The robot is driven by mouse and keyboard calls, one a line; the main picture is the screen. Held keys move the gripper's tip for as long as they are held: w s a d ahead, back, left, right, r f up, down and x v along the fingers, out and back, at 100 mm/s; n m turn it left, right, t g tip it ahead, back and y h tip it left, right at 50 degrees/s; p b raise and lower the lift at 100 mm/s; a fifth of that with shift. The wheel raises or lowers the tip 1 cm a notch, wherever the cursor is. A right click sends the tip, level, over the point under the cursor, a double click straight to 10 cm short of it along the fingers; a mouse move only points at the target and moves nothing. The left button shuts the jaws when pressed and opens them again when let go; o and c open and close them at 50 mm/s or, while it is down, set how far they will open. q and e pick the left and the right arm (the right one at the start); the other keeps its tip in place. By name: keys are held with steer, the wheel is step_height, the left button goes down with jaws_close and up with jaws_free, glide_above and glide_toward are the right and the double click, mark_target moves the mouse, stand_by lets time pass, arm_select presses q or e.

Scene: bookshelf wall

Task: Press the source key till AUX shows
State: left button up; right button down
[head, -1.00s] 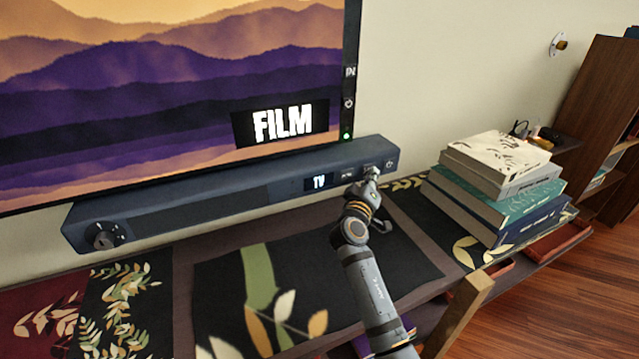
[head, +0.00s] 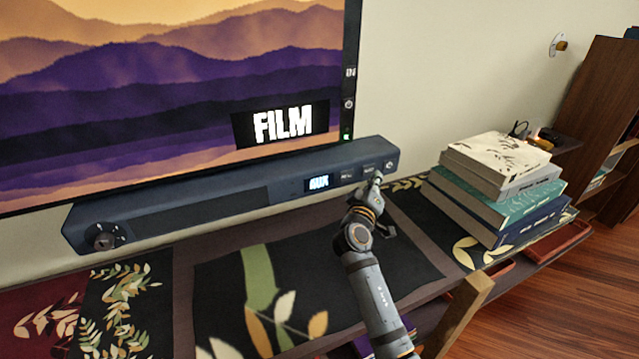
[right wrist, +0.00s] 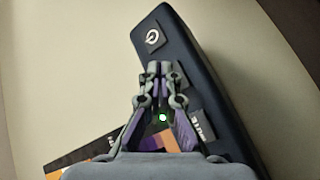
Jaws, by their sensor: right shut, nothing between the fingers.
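A long dark blue soundbar (head: 230,200) stands under the screen. Its small display (head: 318,183) reads AUX. Keys sit to the right of the display, with a power key (head: 389,164) at the far right end. My right gripper (head: 377,174) is shut and empty, with its tips just in front of the keys. In the right wrist view the soundbar (right wrist: 205,85) shows its power key (right wrist: 153,40) beyond the fingertips (right wrist: 160,68). A MUTE key (right wrist: 203,127) lies beside the fingers. The tips partly cover a key between these two; contact cannot be told. My left gripper is not in view.
The screen (head: 170,90) shows mountains and the word FILM. A stack of books (head: 495,190) stands right of my right arm. Dark patterned mats cover the shelf top. A knob (head: 104,236) is at the soundbar's left end.

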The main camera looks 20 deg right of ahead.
steer(key=s, duration=0.3)
steer(key=s+p, duration=0.1)
steer(key=s, duration=0.1)
steer(key=shift+s+d, duration=0.25)
steer(key=shift+s, duration=0.1)
stand_by(0.9)
